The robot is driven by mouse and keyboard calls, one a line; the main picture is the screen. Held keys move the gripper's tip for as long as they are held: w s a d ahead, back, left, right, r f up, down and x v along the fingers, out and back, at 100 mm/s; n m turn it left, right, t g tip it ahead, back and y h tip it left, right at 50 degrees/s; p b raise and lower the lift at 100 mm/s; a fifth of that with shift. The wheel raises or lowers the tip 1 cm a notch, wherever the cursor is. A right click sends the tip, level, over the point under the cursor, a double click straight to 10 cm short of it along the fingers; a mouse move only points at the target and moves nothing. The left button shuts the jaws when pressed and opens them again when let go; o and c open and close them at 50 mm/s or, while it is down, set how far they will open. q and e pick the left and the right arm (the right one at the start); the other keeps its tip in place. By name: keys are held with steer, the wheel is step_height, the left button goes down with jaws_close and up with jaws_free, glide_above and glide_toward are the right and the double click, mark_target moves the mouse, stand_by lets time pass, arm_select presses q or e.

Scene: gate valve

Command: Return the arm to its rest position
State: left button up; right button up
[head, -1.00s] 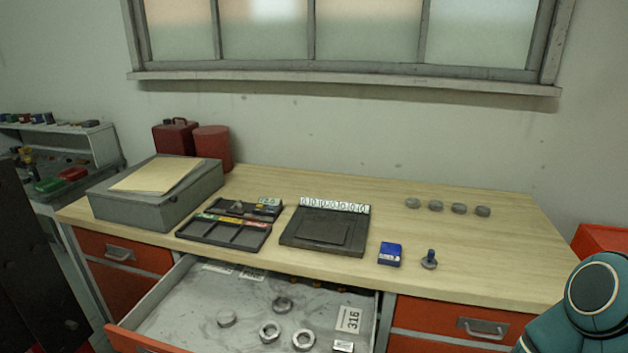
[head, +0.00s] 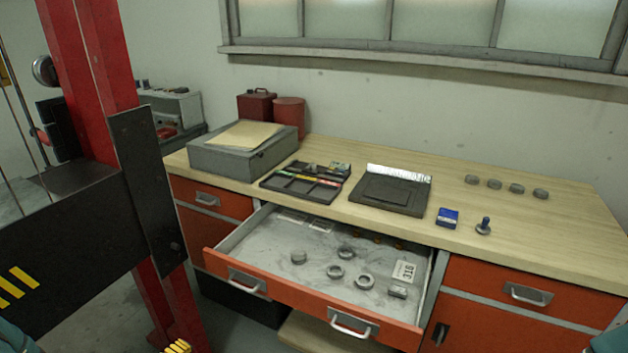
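Neither of my grippers is in view in the head view. Only a small teal part of my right arm (head: 610,341) shows at the bottom right corner. A small teal part of my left arm (head: 12,338) shows at the bottom left corner. Whether the grippers are open or shut is hidden.
The workbench (head: 560,225) bears trays, a grey box (head: 240,160), a blue box (head: 447,218) and a small knobbed part (head: 483,227). Its open drawer (head: 235,281) juts forward, holding several metal rings. A red-posted frame with a dark panel (head: 75,255) stands close at left.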

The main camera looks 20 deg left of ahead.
arm_select(q)
steer(key=w+d+f+m+g+h, duration=0.1)
steer(key=w+d+f+m+g, duration=0.2)
steer(key=w+d, duration=0.35)
steer(key=w+d+f+m+g+h, duration=0.1)
steer(key=w+d+f+m+g, duration=0.25)
steer(key=d, duration=0.65)
steer(key=s+d+m+g, duration=0.3)
steer(key=d+m, duration=0.1)
steer(key=d, duration=0.4)
steer(key=s+d+m+g, duration=0.4)
steer(key=d, duration=0.5)
steer(key=shift+d+f, duration=0.3)
